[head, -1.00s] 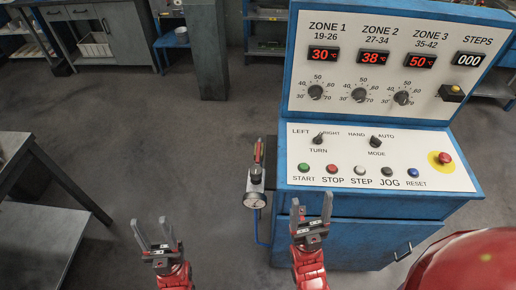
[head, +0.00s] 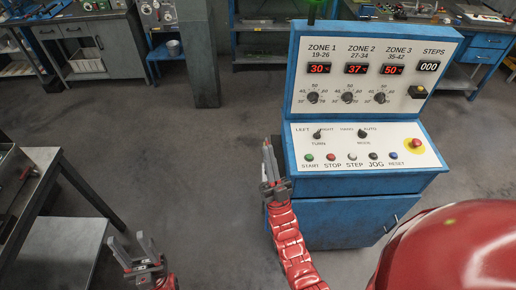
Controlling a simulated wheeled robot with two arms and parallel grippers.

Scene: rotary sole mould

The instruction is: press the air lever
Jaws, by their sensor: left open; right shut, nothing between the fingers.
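The blue control console (head: 345,215) stands right of centre in the head view. The air lever, on the console's left side, is hidden behind my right gripper, as is the gauge below it. My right gripper (head: 267,148) is shut, with its fingers pointing up beside the console's left edge, at the height of the button panel. I cannot tell whether it touches the lever. My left gripper (head: 133,243) is open and empty at the lower left, over the floor and away from the console.
The sloped button panel (head: 345,178) has knobs, several buttons and a red emergency stop (head: 416,143). A dark metal table (head: 75,190) stands at the left. A large red part covers the lower right. The floor (head: 180,150) between table and console is clear.

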